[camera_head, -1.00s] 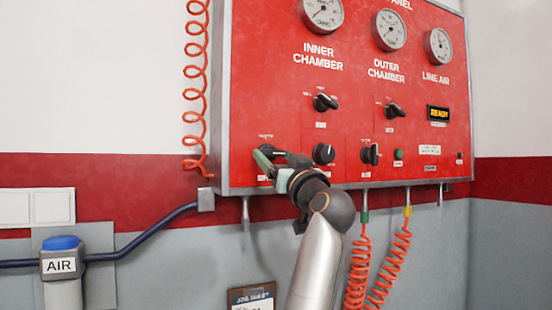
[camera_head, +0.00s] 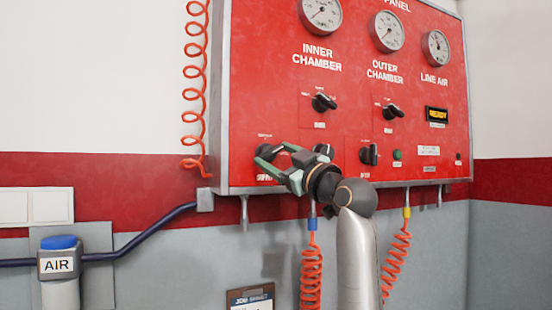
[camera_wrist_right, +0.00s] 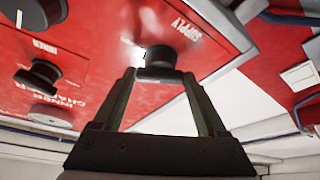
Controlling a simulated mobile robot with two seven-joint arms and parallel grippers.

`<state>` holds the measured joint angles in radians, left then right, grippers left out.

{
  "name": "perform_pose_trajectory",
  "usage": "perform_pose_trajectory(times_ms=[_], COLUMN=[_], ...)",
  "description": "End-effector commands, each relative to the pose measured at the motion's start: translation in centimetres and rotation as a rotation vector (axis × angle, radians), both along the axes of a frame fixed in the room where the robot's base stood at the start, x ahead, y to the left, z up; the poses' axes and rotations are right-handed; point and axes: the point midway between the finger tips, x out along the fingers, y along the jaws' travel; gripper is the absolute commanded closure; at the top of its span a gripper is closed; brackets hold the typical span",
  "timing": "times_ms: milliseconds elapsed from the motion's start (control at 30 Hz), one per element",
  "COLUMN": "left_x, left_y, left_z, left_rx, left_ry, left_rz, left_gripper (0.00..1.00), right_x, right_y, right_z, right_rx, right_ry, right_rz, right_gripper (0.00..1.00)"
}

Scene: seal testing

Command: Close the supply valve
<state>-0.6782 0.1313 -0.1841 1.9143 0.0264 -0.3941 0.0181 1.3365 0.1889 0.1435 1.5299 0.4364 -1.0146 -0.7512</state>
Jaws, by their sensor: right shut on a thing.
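The supply valve knob (camera_head: 264,151) is a small black knob at the lower left of the red panel (camera_head: 262,95). In the right wrist view the black knob (camera_wrist_right: 160,60) stands beside the white word SUPPLY. My right gripper (camera_head: 272,157) reaches it from the lower right and is shut on it. In the right wrist view the two dark green fingers of my right gripper (camera_wrist_right: 158,76) lie one on each side of the knob. The fingers partly hide the knob in the head view, so its pointer angle cannot be told. My left gripper is not in view.
Orange coiled hoses (camera_head: 311,275) hang below the panel near my arm. A blue-capped AIR unit (camera_head: 60,262) is at lower left.

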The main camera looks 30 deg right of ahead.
Motion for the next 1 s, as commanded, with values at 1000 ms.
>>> perform_pose_trajectory(times_ms=[1000], left_x=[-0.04], left_y=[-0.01], left_z=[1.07], left_rx=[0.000], left_ry=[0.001], left_rz=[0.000], left_gripper=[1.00], right_x=[-0.05], right_y=[-0.45], right_z=[0.71], right_rx=[-0.910], right_ry=[0.053], right_rz=[0.002], right_gripper=[0.81])
